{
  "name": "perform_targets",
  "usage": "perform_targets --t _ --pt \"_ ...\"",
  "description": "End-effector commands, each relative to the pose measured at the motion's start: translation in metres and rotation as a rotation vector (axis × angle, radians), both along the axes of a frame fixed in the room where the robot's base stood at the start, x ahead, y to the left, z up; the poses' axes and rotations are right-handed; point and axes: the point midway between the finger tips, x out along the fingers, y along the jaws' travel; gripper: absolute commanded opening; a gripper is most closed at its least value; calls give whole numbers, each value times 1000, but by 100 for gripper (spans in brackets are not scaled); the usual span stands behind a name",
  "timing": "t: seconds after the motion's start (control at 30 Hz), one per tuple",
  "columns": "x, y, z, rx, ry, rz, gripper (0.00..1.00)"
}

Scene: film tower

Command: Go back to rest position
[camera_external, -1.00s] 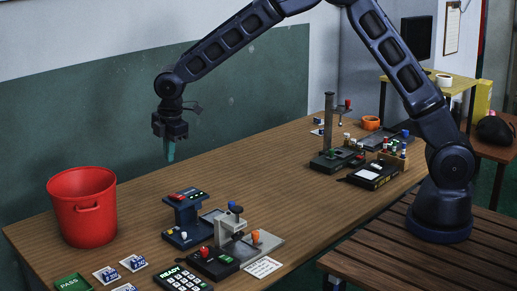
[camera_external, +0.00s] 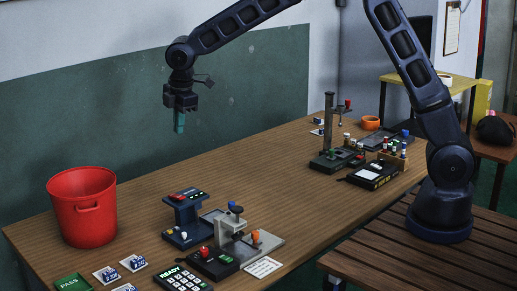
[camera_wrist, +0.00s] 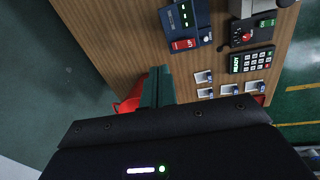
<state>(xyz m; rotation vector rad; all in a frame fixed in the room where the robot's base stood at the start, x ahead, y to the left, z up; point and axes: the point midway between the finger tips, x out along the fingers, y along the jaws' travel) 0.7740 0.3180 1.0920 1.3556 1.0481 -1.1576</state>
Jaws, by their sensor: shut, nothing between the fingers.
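My gripper (camera_external: 180,122) hangs in the air, fingers pointing down, above the back edge of the wooden table and apart from everything. Its teal fingers are shut together with nothing between them. In the wrist view the closed fingers (camera_wrist: 157,87) point toward the table, with part of the red bucket (camera_wrist: 131,100) showing behind them. My arm reaches from its base on the slatted bench at the right, up out of the top of the outside view and back down to the gripper.
The red bucket (camera_external: 83,210) stands at the table's left end. A blue device (camera_external: 186,220), a grey clamp fixture (camera_external: 233,240), a keypad (camera_external: 182,279) and small cards lie at the front. A drill-like stand (camera_external: 329,130) stands farther right. The table's middle (camera_external: 255,170) is clear.

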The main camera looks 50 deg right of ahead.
Motion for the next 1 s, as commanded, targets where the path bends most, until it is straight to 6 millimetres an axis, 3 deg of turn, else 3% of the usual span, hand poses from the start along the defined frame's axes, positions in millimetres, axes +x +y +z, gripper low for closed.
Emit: perform_targets --t 0.03,0.2,0.5,0.8,1.0 --pt "-4 -17 15 8 -9 -35 0" --pt "-22 -69 54 31 -31 -164 0" --pt "-69 -155 109 78 -65 -389 0" --pt "-129 -232 147 133 -99 -617 0" --pt "-175 -277 161 175 -121 -767 0"
